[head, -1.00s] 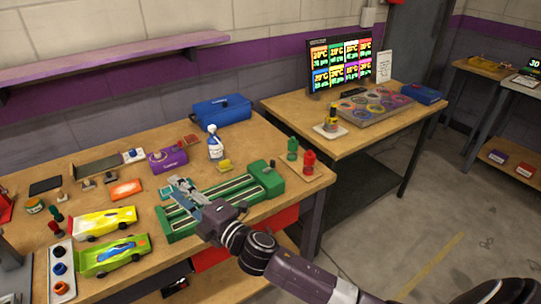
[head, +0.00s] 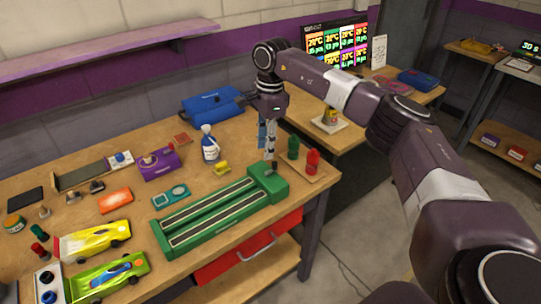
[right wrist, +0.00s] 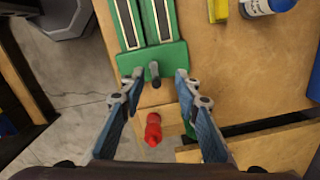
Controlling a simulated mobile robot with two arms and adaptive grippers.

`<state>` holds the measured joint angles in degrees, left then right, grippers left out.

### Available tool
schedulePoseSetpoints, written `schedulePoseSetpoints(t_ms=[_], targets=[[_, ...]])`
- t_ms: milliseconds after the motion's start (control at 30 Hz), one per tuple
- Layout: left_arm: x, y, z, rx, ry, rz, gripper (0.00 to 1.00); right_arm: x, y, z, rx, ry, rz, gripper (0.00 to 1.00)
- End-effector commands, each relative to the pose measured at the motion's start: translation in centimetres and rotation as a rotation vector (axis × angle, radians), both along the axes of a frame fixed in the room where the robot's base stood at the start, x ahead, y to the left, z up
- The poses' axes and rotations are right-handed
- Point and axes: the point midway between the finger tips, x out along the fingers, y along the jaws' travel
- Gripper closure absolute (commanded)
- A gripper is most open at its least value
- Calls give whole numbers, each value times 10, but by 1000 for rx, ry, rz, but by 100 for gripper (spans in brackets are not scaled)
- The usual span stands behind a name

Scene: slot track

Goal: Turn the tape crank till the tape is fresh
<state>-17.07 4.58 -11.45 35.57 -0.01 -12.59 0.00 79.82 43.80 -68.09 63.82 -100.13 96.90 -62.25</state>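The green tape unit (head: 215,222), with two long dark strips edged in white, lies along the table's front edge. Its crank (right wrist: 156,74) has a dark knob and stands at the unit's near end in the right wrist view. My right gripper (head: 269,157) points down over the crank end. In the right wrist view its fingers (right wrist: 158,77) are open, one on each side of the crank, with gaps between. In the head view the fingers partly hide the crank. My left gripper is not in view.
A green controller (head: 293,148) and a red controller (head: 313,161) stand on a small board close to the crank. A white-and-blue bottle (head: 209,148) and a yellow block (head: 221,168) stand behind the unit. Two toy cars (head: 93,240) are at left.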

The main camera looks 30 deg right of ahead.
Motion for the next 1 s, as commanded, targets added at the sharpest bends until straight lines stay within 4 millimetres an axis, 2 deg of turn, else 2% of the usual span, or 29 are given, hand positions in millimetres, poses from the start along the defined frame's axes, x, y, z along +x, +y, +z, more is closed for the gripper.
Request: schedulePoseSetpoints(t_ms=[33,167,600,767,1000], targets=[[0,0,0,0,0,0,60,-3,-15,7,-35,14,-8,70],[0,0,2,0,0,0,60,-9,-30,10,-72,36,-13,70],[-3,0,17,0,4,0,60,-9,-28,-52,-68,37,-14,70],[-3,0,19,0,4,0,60,-9,-28,-63,-69,35,-13,70],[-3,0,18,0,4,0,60,-9,-28,-65,-68,33,-13,70]])
